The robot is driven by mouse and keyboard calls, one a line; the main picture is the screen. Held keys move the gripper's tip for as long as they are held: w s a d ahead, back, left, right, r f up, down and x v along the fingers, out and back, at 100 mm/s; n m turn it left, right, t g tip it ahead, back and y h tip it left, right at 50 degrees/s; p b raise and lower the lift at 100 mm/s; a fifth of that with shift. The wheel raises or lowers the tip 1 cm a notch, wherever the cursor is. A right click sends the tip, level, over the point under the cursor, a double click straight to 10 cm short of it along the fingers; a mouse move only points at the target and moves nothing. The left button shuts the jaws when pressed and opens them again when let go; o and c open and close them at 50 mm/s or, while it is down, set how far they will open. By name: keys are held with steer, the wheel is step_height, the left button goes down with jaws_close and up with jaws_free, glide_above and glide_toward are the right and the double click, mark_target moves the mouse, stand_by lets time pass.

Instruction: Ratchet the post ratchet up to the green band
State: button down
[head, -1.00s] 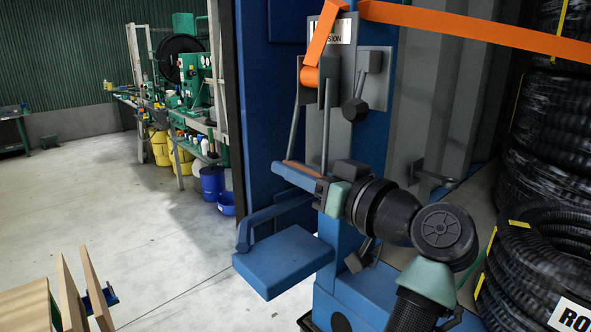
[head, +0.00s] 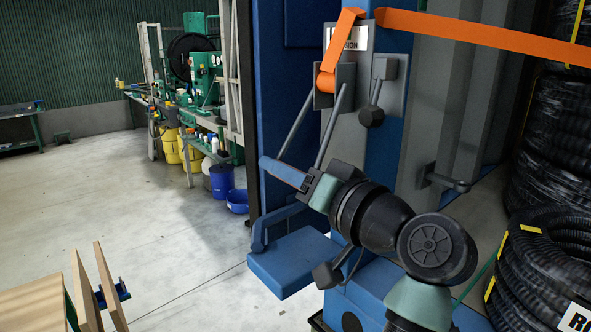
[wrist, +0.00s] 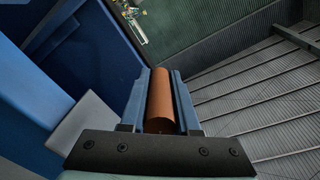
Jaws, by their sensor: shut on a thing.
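The post ratchet (head: 324,98) sits on the blue post, with an orange strap (head: 342,42) wound into it from above. Two grey rods run down and left from it to its handle. My gripper (head: 283,172) is at the low end of these rods. In the wrist view the handle's orange-brown round grip (wrist: 160,97) lies between my two blue fingers, which are shut on it. In the head view my fingers mostly hide the grip. A white label plate (head: 350,38) is behind the strap, which covers part of its lettering. I cannot make out a green band.
A second short lever with a dark knob (head: 371,116) is right of the ratchet. A blue step-like block (head: 296,262) juts out below my gripper. Stacked black hose coils (head: 545,260) stand at the right. The floor at the left is open, with wooden boards (head: 95,285) at the front.

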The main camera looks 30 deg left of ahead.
steer(key=s+a+r+p, duration=0.1)
steer(key=s+a+r, duration=0.1)
steer(key=s+r, duration=0.3)
steer(key=shift+s+r+m+p, duration=0.3)
steer(key=shift+r+m+p, duration=0.1)
steer(key=shift+r, duration=0.85)
steer(key=c, duration=0.7)
jaws_free()
steer(key=shift+s, duration=0.1)
steer(key=shift+o, duration=0.2)
steer(key=shift+d, duration=0.1)
steer(key=b+v, duration=0.5)
steer(key=v, duration=0.7)
steer(key=shift+s+d+b, duration=0.15)
steer(key=shift+d+b, duration=0.2)
